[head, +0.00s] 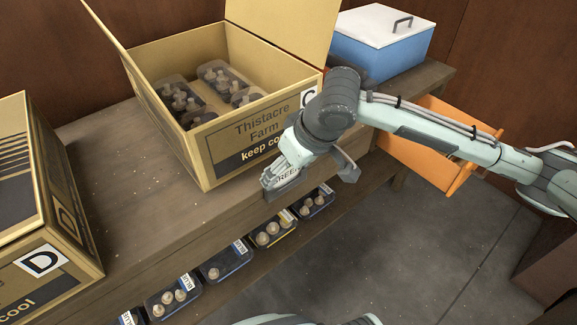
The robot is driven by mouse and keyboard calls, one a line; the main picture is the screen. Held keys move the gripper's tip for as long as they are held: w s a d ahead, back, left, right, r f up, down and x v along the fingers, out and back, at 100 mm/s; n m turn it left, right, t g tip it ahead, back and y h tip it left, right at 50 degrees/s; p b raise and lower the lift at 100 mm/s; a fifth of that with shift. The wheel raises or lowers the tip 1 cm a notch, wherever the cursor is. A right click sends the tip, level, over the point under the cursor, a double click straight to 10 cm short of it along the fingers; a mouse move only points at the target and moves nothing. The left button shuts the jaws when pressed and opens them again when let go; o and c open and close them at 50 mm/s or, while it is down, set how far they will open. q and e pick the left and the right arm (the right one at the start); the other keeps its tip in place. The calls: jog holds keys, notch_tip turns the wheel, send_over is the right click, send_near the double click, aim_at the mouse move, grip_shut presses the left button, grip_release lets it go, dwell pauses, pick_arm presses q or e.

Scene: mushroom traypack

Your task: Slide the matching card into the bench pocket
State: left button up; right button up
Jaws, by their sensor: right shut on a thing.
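My right gripper (280,178) comes in from the right and is shut at the front edge of the wooden bench (110,150). It holds a pale card (288,179) with dark lettering, of which "REE" can be read. The gripper covers part of the card. The card is upright against or close to the bench's front edge. I cannot tell whether it sits in a pocket, as no pocket shows clearly. My left gripper is not in view.
An open carton marked C (215,155) with mushroom trays stands behind the gripper. A carton marked D (75,225) stands at left, a blue cooler (375,55) at back right. An orange crate (425,165) is right of the bench. Labelled mushroom trays (225,262) line up below the bench's edge.

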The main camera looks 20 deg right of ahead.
jog(key=shift+f, duration=0.2)
dwell(0.3)
jog(key=o, duration=0.8)
jog(key=v, duration=1.2)
